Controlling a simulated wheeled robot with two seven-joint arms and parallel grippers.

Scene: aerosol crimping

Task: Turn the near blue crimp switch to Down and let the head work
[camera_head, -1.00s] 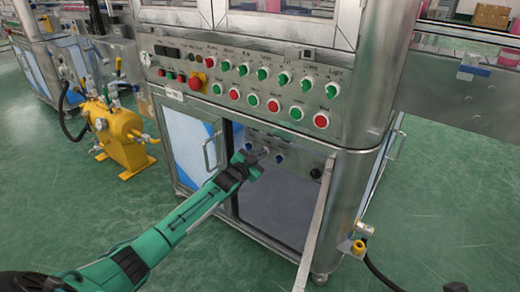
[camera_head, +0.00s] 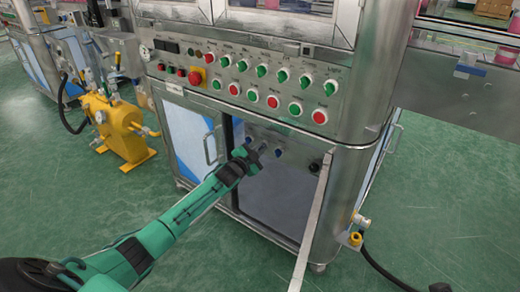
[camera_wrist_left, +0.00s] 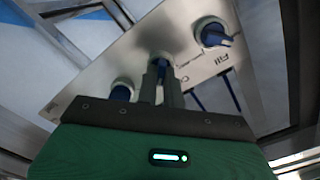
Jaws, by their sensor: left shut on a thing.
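A row of blue switches with pale collars sits on a steel panel inside the machine's open lower bay. In the left wrist view, the fingers of my left gripper (camera_wrist_left: 162,76) are closed around the middle blue switch (camera_wrist_left: 160,60), which they partly hide. Printing that starts with "C" shows beside it. Another blue switch (camera_wrist_left: 213,35), marked "Fill", is at upper right, and one (camera_wrist_left: 122,91) is at lower left. In the head view, my left gripper (camera_head: 254,158) reaches the panel beside a visible blue switch (camera_head: 277,153). My right gripper is out of view.
Above the bay is a control panel with green and red knobs (camera_head: 272,102) and a red emergency button (camera_head: 195,76). A door with a handle (camera_head: 210,148) stands left of the bay, and a steel bar (camera_head: 314,220) at its right. A yellow tank (camera_head: 122,130) stands on the floor.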

